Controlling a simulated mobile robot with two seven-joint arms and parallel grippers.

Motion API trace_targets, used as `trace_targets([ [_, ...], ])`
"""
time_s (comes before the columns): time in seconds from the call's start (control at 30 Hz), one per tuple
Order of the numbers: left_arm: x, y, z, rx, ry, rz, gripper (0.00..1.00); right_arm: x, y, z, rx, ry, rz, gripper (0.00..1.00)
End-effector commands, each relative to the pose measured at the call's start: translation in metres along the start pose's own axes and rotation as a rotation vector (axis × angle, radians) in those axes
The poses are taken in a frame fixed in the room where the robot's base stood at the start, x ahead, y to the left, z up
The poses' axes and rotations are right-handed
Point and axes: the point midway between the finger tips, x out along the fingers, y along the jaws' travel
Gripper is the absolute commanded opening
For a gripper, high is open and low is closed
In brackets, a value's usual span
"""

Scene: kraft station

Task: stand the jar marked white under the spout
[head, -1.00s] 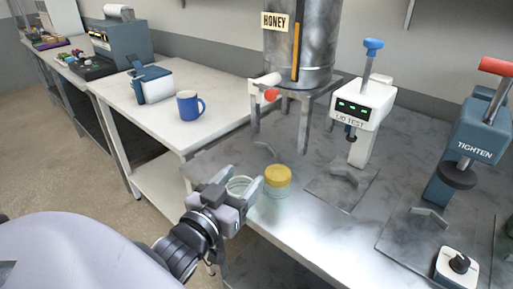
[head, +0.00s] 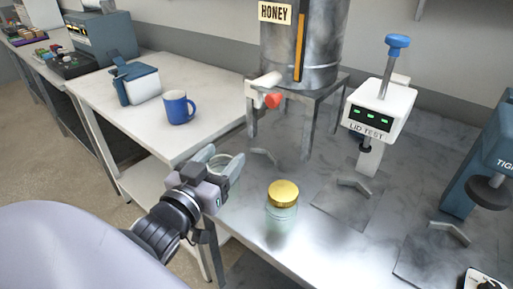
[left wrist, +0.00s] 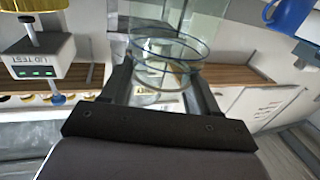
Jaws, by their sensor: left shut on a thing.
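My left gripper (head: 222,160) is shut on an open clear glass jar (head: 228,168), near the left edge of the steel bench. In the left wrist view the jar (left wrist: 165,62) sits between the two fingers, with its round rim showing. No white mark can be read on it. The spout (head: 266,82), pale with a red knob, sticks out low on the honey tank (head: 325,45), beyond and right of the held jar. A second jar with a gold lid (head: 283,192) stands on the bench right of my gripper. My right gripper is not in view.
The lid tester (head: 378,112) stands to the right. A blue mug (head: 179,107) stands on the white table at left. Bench around the gold-lidded jar is clear.

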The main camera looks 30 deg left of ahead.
Motion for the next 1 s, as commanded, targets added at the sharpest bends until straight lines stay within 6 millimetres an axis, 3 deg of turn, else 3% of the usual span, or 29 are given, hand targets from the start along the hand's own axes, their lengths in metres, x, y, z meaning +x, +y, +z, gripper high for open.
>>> trace_targets([
  [0.2, 0.021, 0.000, 0.004, 0.004, 0.011, 0.002, 0.19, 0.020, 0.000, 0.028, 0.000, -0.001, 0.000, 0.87],
  [0.8, 0.142, 0.000, -0.003, 0.001, 0.003, 0.000, 0.19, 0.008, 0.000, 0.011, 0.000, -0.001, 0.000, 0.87],
  [1.0, 0.169, 0.000, -0.001, 0.002, 0.002, 0.000, 0.19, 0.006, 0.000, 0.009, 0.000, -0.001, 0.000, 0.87],
])
